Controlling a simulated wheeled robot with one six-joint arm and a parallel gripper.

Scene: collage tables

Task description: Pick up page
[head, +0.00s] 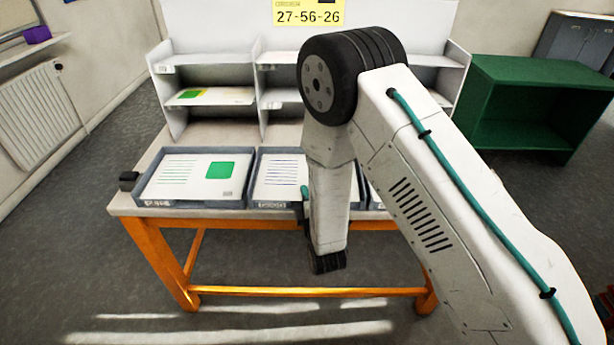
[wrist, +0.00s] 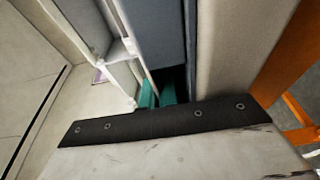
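A white page with green lines and a green square (head: 221,169) lies in the left grey-blue tray (head: 142,196) on the table. Another white page with blue lines (head: 281,180) lies in the middle tray (head: 256,187), its right part hidden behind my arm. My gripper is mostly hidden by my arm in the head view, with a bit of teal at the middle tray's right side. In the wrist view, the teal fingers of my gripper (wrist: 157,94) are close together beside a grey-blue wall. I cannot tell whether a page edge is between them.
A white shelf unit (head: 212,72) stands at the table's back; a page with green and yellow (head: 204,96) lies in its left compartment. A third tray (head: 376,199) is mostly hidden by my arm. A green cabinet (head: 535,105) stands right. Floor in front is clear.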

